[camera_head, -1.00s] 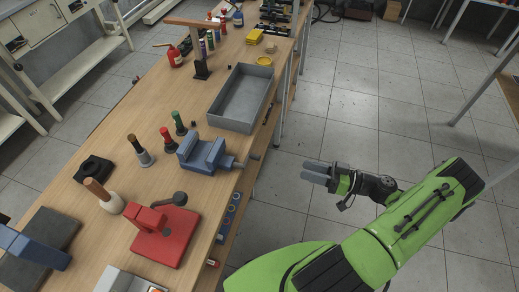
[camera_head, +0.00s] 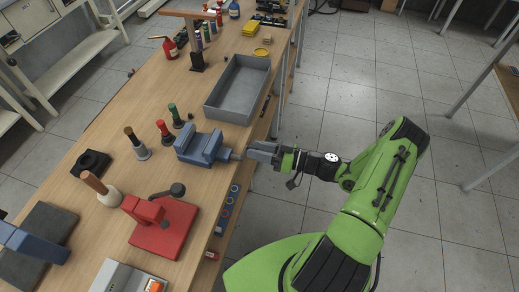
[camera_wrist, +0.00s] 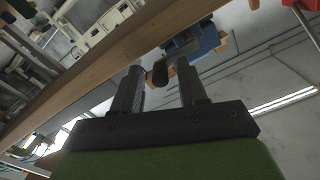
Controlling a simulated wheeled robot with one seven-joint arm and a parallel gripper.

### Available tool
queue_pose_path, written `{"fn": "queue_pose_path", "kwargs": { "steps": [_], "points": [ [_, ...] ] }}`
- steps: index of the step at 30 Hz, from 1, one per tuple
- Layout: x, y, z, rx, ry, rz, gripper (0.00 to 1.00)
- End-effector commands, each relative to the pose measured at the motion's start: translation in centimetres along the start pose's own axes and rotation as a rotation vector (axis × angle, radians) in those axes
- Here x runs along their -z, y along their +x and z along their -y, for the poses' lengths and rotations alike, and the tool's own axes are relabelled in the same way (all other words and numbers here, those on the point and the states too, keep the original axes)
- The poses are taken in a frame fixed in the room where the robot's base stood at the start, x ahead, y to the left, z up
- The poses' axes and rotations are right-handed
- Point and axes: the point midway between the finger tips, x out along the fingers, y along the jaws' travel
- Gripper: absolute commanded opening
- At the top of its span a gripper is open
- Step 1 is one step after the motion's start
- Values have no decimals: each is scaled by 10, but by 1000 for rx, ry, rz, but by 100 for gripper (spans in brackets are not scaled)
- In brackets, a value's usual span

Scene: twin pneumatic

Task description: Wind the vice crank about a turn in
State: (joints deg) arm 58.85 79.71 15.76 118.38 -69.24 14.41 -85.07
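The blue vice (camera_head: 203,146) stands at the right edge of the wooden bench; it also shows in the wrist view (camera_wrist: 207,39). Its crank sticks out past the bench edge. In the head view my gripper (camera_head: 262,151) is beside the vice's spindle end and hides most of the crank. In the wrist view my gripper (camera_wrist: 157,75) is open, with its two dark fingers apart. The crank's dark knob (camera_wrist: 160,74) appears between the fingertips, nearer the right finger; I cannot tell whether it is inside their reach or touching.
A grey tray (camera_head: 238,88) lies behind the vice. A red press-like tool (camera_head: 160,228) stands in front, and screwdriver-like tools (camera_head: 165,132) stand to the left. The bench edge (camera_head: 215,240) runs close under my gripper.

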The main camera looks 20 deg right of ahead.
Motion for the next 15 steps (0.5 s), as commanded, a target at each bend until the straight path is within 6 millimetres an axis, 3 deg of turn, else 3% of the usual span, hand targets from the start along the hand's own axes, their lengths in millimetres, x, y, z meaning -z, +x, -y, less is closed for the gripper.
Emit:
{"fn": "queue_pose_path", "kwargs": {
  "steps": [1, 8, 15],
  "points": [
    [0, 0, 0, 0, 0, 0, 34],
    [0, 0, 0, 0, 0, 0, 0],
    [0, -1, 0, 0, 8, 0, 0]
  ]
}}
